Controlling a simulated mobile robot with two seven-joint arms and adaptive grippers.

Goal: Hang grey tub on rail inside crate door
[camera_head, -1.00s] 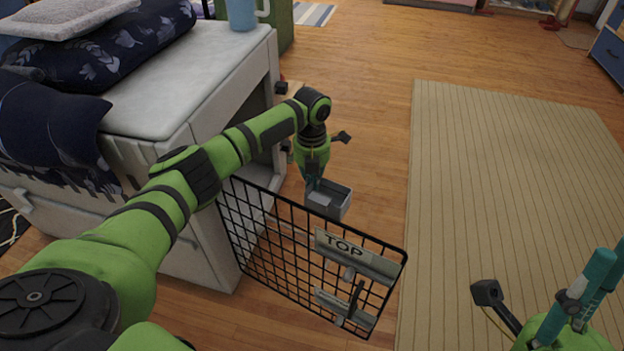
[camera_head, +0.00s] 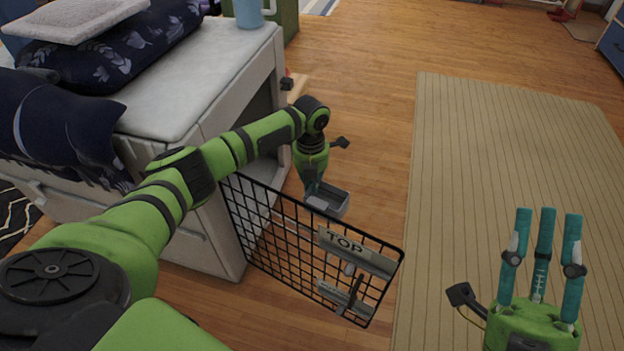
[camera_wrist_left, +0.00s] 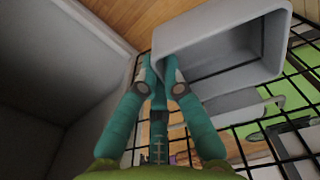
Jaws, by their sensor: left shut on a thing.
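The grey tub (camera_head: 334,201) is a small open box close to the far side of the wire crate door. My left gripper (camera_head: 313,188) is shut on the tub's wall; the left wrist view shows its teal fingertips (camera_wrist_left: 160,68) at the edge of the tub (camera_wrist_left: 225,50). The black wire crate door (camera_head: 268,232) stands out from the crate, with a "TOP" plate (camera_head: 345,244) near its upper edge. I cannot tell whether the tub touches the door or a rail. My right gripper (camera_head: 540,235) is open and empty, fingers pointing up, at the lower right.
The grey crate (camera_head: 215,105) stands at left with dark cushions (camera_head: 110,50) and a blue mug (camera_head: 248,12) on top. Grey holders (camera_head: 343,297) sit low on the door. A beige striped rug (camera_head: 500,150) and wooden floor are clear at right.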

